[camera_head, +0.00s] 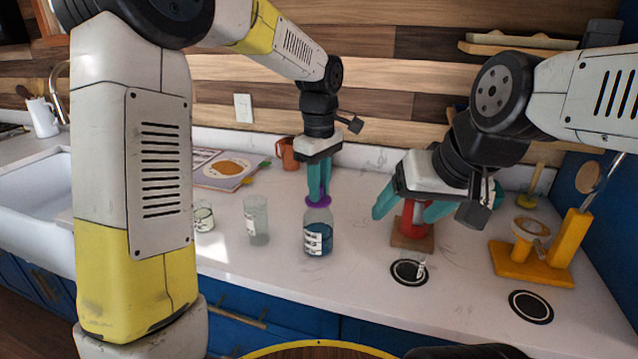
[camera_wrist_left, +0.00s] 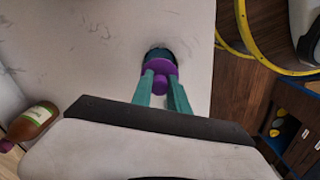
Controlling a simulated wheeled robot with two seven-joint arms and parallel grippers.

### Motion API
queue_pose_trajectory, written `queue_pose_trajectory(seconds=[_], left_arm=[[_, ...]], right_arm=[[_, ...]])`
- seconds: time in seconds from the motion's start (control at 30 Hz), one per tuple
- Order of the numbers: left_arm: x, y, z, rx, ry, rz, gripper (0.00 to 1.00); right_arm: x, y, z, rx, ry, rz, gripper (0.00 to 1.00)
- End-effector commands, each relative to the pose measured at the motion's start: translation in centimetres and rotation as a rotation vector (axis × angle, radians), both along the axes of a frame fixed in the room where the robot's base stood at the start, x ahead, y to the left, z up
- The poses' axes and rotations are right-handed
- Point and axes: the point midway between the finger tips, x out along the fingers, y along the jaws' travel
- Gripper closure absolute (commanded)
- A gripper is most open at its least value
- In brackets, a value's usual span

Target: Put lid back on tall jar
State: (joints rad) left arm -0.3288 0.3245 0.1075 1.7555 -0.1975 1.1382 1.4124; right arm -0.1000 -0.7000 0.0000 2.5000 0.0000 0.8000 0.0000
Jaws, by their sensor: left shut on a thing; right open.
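A clear jar with dark teal contents and a white label (camera_head: 318,240) stands upright on the counter. My left gripper (camera_head: 319,196) points down over it, shut on a purple lid (camera_head: 318,202). The lid is at the jar's mouth; I cannot tell whether it is seated or just above. In the left wrist view the fingers (camera_wrist_left: 161,92) hold the lid's knob, and the purple lid (camera_wrist_left: 159,69) covers part of the dark jar (camera_wrist_left: 160,53). My right gripper (camera_head: 411,211) is open and empty, in front of a red object (camera_head: 412,222) on a wooden base.
A clear glass jar (camera_head: 257,222) and a short jar (camera_head: 204,217) stand left of the teal jar. Behind are a copper mug (camera_head: 288,154) and a board with a picture (camera_head: 222,170). Round black mats (camera_head: 409,272) and a yellow stand (camera_head: 530,262) are at right.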

Motion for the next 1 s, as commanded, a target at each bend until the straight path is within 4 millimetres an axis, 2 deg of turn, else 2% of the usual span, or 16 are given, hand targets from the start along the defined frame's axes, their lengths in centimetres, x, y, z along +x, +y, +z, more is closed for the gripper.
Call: queue_pose_trajectory(seconds=[0.27, 0.3, 0.4, 0.43, 0.67, 0.77, 1.0], left_arm=[[-0.01, -0.01, -0.02, 0.000, 0.000, 0.000, 1.00], [-0.01, -0.02, -0.02, 0.000, 0.000, 0.000, 0.78], [-0.01, -0.02, -0.02, 0.000, 0.000, 0.000, 0.58], [-0.01, -0.02, -0.02, 0.000, 0.000, 0.000, 0.54], [-0.01, -0.02, -0.02, 0.000, 0.000, 0.000, 0.52], [-0.02, -0.02, -0.02, 0.000, 0.000, 0.000, 0.33], [-0.02, -0.02, -0.02, 0.000, 0.000, 0.000, 0.32]], right_arm=[[0.00, 0.00, 0.00, 0.000, 0.000, 0.000, 0.27], [0.00, 0.00, 0.00, 0.000, 0.000, 0.000, 0.27], [0.00, 0.00, 0.00, 0.000, 0.000, 0.000, 0.27], [0.00, 0.00, 0.00, 0.000, 0.000, 0.000, 0.27], [0.00, 0.00, 0.00, 0.000, 0.000, 0.000, 0.27], [0.00, 0.00, 0.00, 0.000, 0.000, 0.000, 0.27], [0.00, 0.00, 0.00, 0.000, 0.000, 0.000, 0.27]])
